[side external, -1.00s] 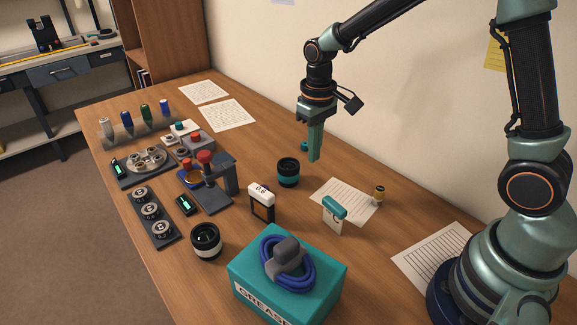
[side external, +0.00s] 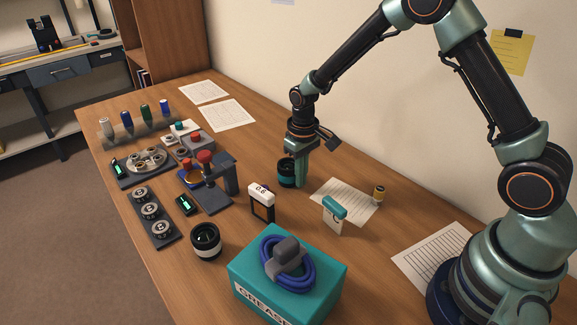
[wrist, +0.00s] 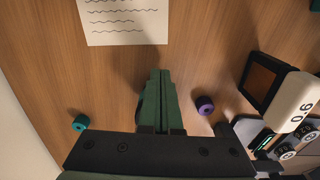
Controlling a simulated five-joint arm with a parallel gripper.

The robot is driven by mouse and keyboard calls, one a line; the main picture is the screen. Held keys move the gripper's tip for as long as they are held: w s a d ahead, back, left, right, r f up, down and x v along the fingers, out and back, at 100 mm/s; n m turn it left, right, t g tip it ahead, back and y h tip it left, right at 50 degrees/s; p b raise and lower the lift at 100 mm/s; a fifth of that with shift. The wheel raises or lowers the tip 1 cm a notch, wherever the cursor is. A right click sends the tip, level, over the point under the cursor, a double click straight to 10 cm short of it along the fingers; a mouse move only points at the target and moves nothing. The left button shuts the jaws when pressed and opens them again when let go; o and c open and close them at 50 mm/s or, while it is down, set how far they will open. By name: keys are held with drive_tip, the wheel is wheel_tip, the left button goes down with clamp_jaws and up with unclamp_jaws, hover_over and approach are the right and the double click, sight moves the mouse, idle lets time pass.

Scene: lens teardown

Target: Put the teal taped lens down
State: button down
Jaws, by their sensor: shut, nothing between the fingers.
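The teal taped lens (side external: 286,174), a black barrel with a teal band, stands upright on the wooden table in the side view. My gripper (side external: 301,183) points down just to its right and covers its right edge. I cannot tell whether they touch. The wrist view shows my gripper (wrist: 158,100) with its green fingers together and nothing between them. I cannot make out the lens in the wrist view.
A white-topped 0.6 gauge (side external: 261,195), a white-banded lens (side external: 206,242) and a teal grease box (side external: 285,300) stand nearer the camera. A paper sheet (side external: 345,201) lies to the right.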

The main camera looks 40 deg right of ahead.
drive_tip(key=shift+w, duration=0.15)
drive_tip(key=shift+w+a, duration=0.2)
drive_tip(key=shift+w, duration=2.9)
drive_tip(key=shift+w+a, duration=0.15)
drive_tip(key=shift+w, duration=2.95)
drive_tip(key=shift+s, duration=0.15)
